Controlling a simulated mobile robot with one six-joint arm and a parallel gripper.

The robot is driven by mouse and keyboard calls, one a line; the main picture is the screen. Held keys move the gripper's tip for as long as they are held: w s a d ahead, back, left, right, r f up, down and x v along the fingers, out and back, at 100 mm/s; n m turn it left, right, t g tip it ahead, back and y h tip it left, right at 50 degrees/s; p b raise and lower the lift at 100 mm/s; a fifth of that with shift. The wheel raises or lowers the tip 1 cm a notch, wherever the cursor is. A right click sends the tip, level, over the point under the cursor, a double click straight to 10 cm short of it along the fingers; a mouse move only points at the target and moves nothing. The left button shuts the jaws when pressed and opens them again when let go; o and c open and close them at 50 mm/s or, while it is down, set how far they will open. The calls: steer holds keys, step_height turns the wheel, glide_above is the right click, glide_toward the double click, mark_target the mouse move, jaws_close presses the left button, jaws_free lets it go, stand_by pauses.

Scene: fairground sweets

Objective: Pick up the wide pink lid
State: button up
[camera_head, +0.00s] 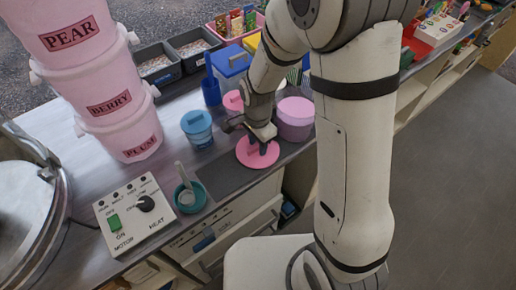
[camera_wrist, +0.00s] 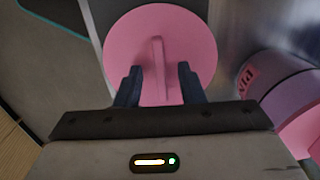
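The wide pink lid (camera_head: 249,156) lies flat on the dark mat near the counter's front edge. It also shows in the wrist view (camera_wrist: 200,40) as a pink disc with a raised bar handle across its middle. My gripper (camera_head: 263,148) is right over the lid. In the wrist view, my gripper (camera_wrist: 158,82) is open, with one dark finger on each side of the handle. A gap shows between each finger and the handle. I cannot tell whether the fingertips touch the lid's top.
A pink-purple tub (camera_head: 296,120) stands close to the right of the lid. A teal bowl (camera_head: 190,197) and a control box (camera_head: 134,215) sit at the front left.

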steer(key=shift+c, duration=0.4)
jaws_close()
